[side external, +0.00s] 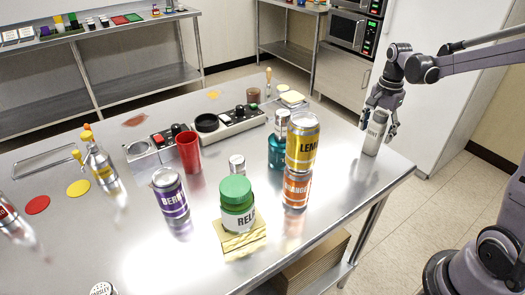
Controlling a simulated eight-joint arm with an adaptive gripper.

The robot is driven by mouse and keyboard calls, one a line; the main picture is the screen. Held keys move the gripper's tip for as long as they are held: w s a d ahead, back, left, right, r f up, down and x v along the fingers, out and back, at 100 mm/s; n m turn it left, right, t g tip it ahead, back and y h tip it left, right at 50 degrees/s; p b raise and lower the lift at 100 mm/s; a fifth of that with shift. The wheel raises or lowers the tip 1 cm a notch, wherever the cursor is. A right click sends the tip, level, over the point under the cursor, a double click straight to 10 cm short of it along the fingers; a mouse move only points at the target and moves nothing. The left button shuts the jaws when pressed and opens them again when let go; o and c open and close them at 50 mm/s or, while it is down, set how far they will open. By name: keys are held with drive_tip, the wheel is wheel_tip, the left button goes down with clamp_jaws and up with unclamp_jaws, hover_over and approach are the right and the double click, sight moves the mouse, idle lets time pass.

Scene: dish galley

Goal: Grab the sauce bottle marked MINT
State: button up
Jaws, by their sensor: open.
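My gripper (379,112) is at the table's right end, pointing down. Its open fingers are around or right beside the upper part of a silver cylinder (373,139) that stands upright. Dark lettering on the cylinder is partly covered by the fingers, and I cannot read it surely. I cannot make out MINT on any label. A clear bottle with a yellow label (102,170) stands at the left. Another bottle with a red label (8,214) is cut off by the left edge.
A yellow LEMON can (303,143) stands on an orange can (296,188), left of my gripper. Nearby are a teal can (277,152), a green-lidded RELISH jar (237,207), a purple BERRY can (170,195) and a red cup (189,153). The steel table (345,205) is clear at front right.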

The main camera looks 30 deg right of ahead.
clamp_jaws()
drive_tip(key=shift+r, duration=0.1)
